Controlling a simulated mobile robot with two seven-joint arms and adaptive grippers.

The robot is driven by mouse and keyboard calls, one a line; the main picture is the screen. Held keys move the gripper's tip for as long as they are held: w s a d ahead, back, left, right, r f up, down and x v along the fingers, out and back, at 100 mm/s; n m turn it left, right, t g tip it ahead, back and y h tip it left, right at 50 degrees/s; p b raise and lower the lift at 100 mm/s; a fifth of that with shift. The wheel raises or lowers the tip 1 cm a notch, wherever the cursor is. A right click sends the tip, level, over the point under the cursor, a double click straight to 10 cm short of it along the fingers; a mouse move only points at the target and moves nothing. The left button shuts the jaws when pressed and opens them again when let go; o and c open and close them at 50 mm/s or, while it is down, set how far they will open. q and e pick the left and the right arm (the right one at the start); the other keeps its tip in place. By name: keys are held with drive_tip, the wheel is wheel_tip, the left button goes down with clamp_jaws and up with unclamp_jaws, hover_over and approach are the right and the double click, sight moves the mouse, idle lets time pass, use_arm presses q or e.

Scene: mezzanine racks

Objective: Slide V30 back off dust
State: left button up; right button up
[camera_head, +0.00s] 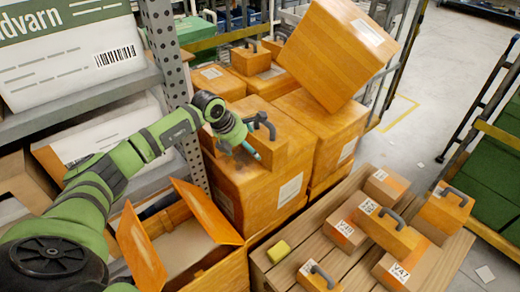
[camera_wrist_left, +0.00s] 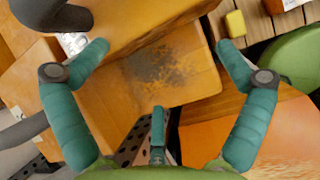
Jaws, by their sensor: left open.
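A handled orange block (camera_head: 293,148) stands on a large orange carton (camera_head: 248,198) in the head view. Its label is not readable, so I cannot confirm that it is V30. Its dark handle (camera_head: 264,122) shows beside my left gripper (camera_head: 248,150). In the left wrist view, my left gripper (camera_wrist_left: 163,48) is open, with nothing between its fingers. A dark dust patch (camera_wrist_left: 165,65) lies on the carton top below the fingers, with an orange block (camera_wrist_left: 125,20) at its upper edge. Whether the block covers any dust is hidden. My right gripper is not in view.
A tilted carton (camera_head: 338,50) rests behind on the stack. An open carton (camera_head: 185,250) stands in front. A wooden pallet (camera_head: 318,245) at right holds several small boxes and a yellow block (camera_head: 278,251). A perforated rack post (camera_head: 172,85) stands close to my left arm.

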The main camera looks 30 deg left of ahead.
use_arm(q)
drive_tip(key=f, duration=0.1)
drive_tip(key=s, duration=0.1)
drive_tip(key=f, duration=0.1)
drive_tip(key=shift+s+d+f+g, duration=0.15)
drive_tip(key=shift+s+f+g, duration=0.1)
drive_tip(key=shift+f+g, duration=0.1)
drive_tip(key=shift+s, duration=0.1)
drive_tip(key=shift+s+a+p, duration=0.2)
drive_tip(key=shift+s+a, duration=0.05)
drive_tip(key=shift+s, duration=0.45)
drive_tip(key=shift+s+a+p, duration=0.15)
drive_tip(key=shift+s+a, duration=0.1)
drive_tip(key=shift+s, duration=0.4)
drive_tip(key=shift+r, duration=0.1)
wheel_tip(320, 180, up, 13)
drive_tip(key=w+p, duration=0.1)
drive_tip(key=p, duration=0.7)
drive_tip(key=shift+a, duration=0.2)
drive_tip(key=shift+w, duration=0.1)
